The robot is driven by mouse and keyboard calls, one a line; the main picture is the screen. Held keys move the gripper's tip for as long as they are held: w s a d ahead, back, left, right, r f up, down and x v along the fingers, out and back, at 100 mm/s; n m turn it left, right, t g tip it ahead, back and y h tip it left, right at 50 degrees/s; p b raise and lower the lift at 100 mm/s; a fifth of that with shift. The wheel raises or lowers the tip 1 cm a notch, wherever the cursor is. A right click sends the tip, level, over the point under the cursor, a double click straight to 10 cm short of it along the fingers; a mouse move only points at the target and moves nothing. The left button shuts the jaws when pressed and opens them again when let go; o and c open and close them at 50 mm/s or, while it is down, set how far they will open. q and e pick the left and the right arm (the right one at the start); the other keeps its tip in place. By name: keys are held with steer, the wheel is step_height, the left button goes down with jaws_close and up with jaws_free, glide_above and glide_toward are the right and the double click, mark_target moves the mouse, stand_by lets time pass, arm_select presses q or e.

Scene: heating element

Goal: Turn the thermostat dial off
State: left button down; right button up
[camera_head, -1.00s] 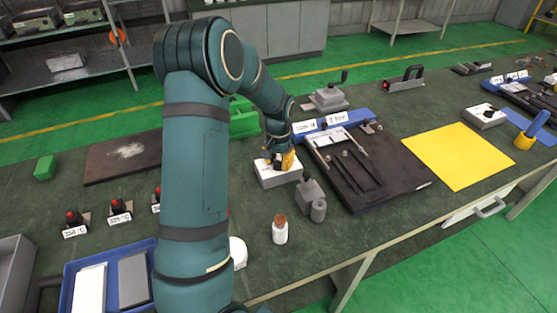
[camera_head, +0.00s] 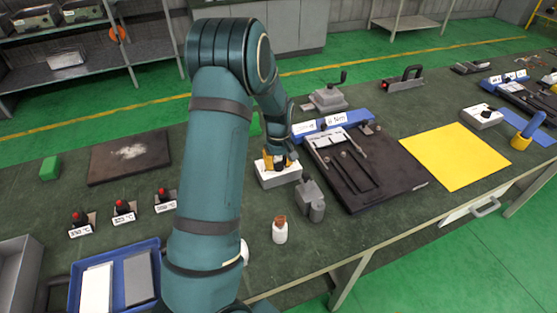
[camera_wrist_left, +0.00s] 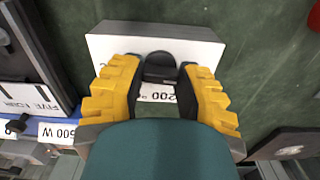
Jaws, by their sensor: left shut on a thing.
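The thermostat is a white box (camera_head: 277,178) on the green bench, left of the dark heating plate. In the left wrist view the white box (camera_wrist_left: 110,48) shows behind the fingers, with a "200" label on it. Its black dial (camera_wrist_left: 160,66) sits between the fingertips. My left gripper (camera_head: 280,160), with yellow fingers, is down on the box from above. In the left wrist view the left gripper (camera_wrist_left: 160,80) has one finger on each side of the dial, shut on it. The dial's pointer is hard to read. My right gripper is not in view.
A grey metal block (camera_head: 311,200) stands close in front of the box, with a small white bottle (camera_head: 280,231) nearby. The dark plate (camera_head: 365,170) lies to the right, then a yellow mat (camera_head: 455,157). A blue tray (camera_head: 75,283) is at the front left.

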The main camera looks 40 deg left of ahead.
mark_target(278, 163)
arm_select(q)
steer(key=shift+s+f+n, duration=0.1)
steer(key=shift+n, duration=0.5)
steer(key=c, duration=0.6)
jaws_free()
step_height(278, 163, up, 12)
steer(key=shift+r, duration=0.1)
stand_by(0.4)
